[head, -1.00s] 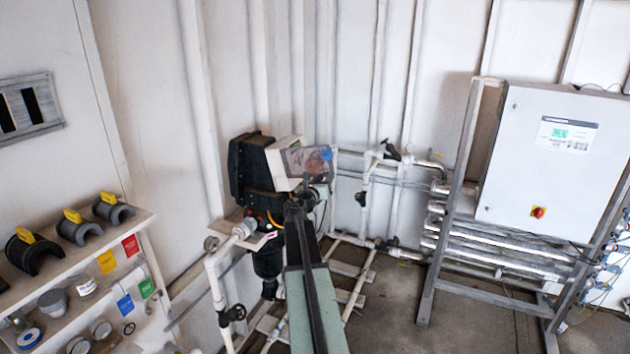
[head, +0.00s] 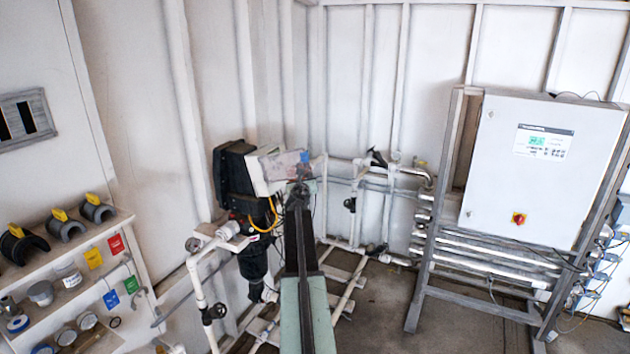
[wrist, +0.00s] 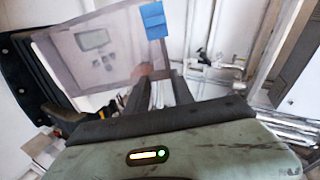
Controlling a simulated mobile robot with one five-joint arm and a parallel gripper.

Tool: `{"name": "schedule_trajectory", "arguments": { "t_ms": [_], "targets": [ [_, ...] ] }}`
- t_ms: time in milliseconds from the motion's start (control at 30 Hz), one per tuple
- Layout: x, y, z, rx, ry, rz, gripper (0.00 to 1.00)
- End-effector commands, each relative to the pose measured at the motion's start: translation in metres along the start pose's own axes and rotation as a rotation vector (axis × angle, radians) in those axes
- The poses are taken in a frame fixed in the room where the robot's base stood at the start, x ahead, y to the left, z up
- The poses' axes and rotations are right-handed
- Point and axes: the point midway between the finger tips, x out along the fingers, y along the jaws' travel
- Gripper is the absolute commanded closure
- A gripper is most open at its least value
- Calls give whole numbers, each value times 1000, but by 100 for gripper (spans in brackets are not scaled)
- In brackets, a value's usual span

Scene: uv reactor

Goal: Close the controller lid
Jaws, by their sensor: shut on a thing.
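The controller is a pale box (head: 256,174) on a black housing at the back, left of my arm. Its clear, greyish lid (head: 284,163) stands out to the right of the box and has a blue tab (head: 305,157). In the wrist view, the lid (wrist: 125,65) fills the upper left, with the blue tab (wrist: 152,20) at its upper right. A grey screen (wrist: 95,39) and buttons show through it. My gripper (head: 299,190) is at the lid's lower edge, shut on it. In the wrist view the fingers (wrist: 150,84) reach that edge; the exact contact is blurred.
A black housing (head: 232,178) and a yellow cable (head: 271,217) are beside the controller. White pipes (head: 196,275) stand left of my arm. A grey cabinet (head: 545,205) on a metal frame stands right. Shelves (head: 75,260) are left. Floor (head: 380,325) is open between arm and frame.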

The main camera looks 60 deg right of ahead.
Motion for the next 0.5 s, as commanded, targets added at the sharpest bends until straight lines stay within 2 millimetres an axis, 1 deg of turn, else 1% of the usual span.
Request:
{"name": "schedule_trajectory", "arguments": {
  "t_ms": [33,133,167,200,233,500],
  "targets": [
    [1,6,4,1,-13,17,100],
    [4,-2,3,2,-13,10,100],
    [4,-4,2,2,-13,8,66],
    [5,-7,2,2,-13,6,54],
    [5,-9,2,2,-12,4,49],
    [7,-20,-1,2,-7,-9,49]
  ]
}}
